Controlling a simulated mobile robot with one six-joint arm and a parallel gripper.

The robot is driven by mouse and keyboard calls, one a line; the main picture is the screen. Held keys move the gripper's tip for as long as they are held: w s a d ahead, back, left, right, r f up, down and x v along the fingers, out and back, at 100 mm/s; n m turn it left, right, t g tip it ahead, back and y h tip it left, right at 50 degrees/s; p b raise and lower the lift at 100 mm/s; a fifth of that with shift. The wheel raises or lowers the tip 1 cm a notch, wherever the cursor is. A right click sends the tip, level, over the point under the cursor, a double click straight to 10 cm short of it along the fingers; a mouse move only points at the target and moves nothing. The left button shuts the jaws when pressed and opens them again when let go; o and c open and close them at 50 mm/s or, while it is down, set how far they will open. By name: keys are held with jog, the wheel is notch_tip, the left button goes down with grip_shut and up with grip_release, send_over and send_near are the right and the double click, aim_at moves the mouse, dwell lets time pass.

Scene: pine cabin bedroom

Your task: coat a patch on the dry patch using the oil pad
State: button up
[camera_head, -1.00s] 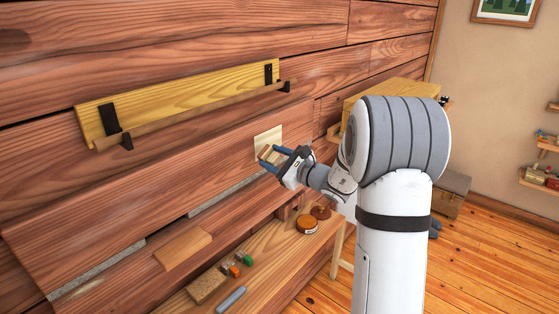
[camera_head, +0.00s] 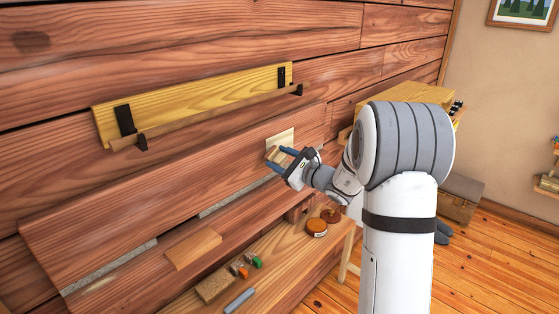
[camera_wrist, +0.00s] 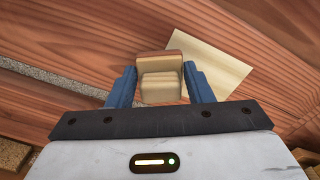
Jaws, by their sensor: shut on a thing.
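The dry patch (camera_head: 284,137) is a pale square on the reddish plank wall. It also shows in the wrist view (camera_wrist: 215,62), mostly to the right of the pad. My gripper (camera_head: 279,157) is at the patch's lower left edge, with its blue fingers shut on the oil pad (camera_wrist: 160,80). The pad is a small tan block with a wooden back, held between the two fingers.
A yellow board with a rail (camera_head: 200,95) is mounted on the wall up and left. Below, a wooden ledge (camera_head: 280,262) holds round tins (camera_head: 316,227), small bottles (camera_head: 245,265), a brown block (camera_head: 214,287) and a grey bar (camera_head: 239,300). A loose wood piece (camera_head: 193,250) lies left.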

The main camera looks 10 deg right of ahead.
jog(key=shift+b+x, duration=0.3)
jog(key=shift+x, duration=0.65)
jog(key=shift+d, duration=0.1)
jog(key=shift+w+d+b, duration=0.15)
jog(key=shift+w+d, duration=1)
jog(key=shift+d, duration=0.45)
jog(key=shift+w+d+b, duration=0.15)
jog(key=shift+w+d, duration=1)
jog(key=shift+d, duration=0.4)
jog(key=shift+w+d+b, duration=0.15)
jog(key=shift+w+d, duration=1.05)
jog(key=shift+d, duration=0.4)
jog(key=shift+f+b, duration=0.1)
jog(key=shift+b, duration=0.35)
jog(key=shift+a, duration=0.1)
